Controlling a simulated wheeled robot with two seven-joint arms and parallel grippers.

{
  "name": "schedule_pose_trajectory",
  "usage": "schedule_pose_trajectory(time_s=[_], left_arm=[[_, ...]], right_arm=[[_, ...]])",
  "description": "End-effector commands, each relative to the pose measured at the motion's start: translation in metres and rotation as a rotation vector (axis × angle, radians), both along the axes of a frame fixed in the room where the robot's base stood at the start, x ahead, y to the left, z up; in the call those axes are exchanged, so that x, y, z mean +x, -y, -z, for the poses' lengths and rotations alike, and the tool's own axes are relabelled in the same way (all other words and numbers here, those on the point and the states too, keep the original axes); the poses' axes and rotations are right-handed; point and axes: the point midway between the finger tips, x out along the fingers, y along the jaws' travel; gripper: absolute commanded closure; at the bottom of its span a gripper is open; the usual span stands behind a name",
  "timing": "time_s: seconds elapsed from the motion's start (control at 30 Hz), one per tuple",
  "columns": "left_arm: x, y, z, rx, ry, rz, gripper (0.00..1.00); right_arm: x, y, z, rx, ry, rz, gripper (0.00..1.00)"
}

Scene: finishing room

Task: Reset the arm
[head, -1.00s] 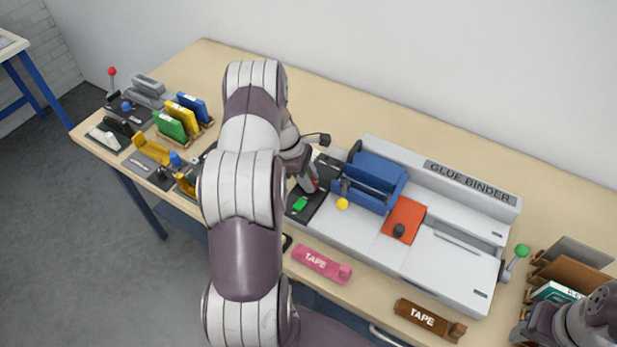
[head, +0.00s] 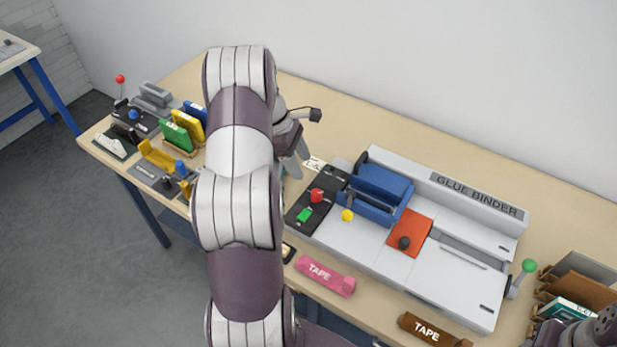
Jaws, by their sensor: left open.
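My left arm reaches up through the middle of the head view. My left gripper (head: 291,166) is open and empty, pointing down just left of the glue binder's (head: 465,283) black control panel (head: 330,181). The panel carries a red button (head: 317,195) and a green button (head: 304,215), both uncovered. My gripper is apart from the red button. Part of my right arm shows at the bottom right corner; its gripper is not visible.
A blue clamp (head: 377,193) and an orange plate (head: 408,233) sit on the binder. Pink tape (head: 325,276) and brown tape (head: 433,330) lie along the front edge. Green, yellow and blue upright items (head: 176,135) stand left. The table's back strip (head: 400,130) is clear.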

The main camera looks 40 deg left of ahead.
Motion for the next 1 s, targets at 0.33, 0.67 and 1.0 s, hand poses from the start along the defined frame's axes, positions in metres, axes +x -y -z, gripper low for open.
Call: schedule_pose_trajectory(time_s=[0.33, 0.67, 1.0], left_arm=[[-0.004, -0.006, -0.019, -0.003, -0.003, 0.001, 0.43], [-0.003, -0.006, -0.019, -0.002, -0.002, 0.001, 0.43], [-0.054, 0.035, -0.005, 0.230, 0.076, 0.708, 0.43]], right_arm=[[0.000, 0.000, -0.022, 0.000, 0.001, 0.000, 0.57], [0.000, 0.000, -0.022, 0.000, 0.001, 0.000, 0.57], [0.000, 0.000, -0.022, 0.000, 0.001, 0.000, 0.57]])
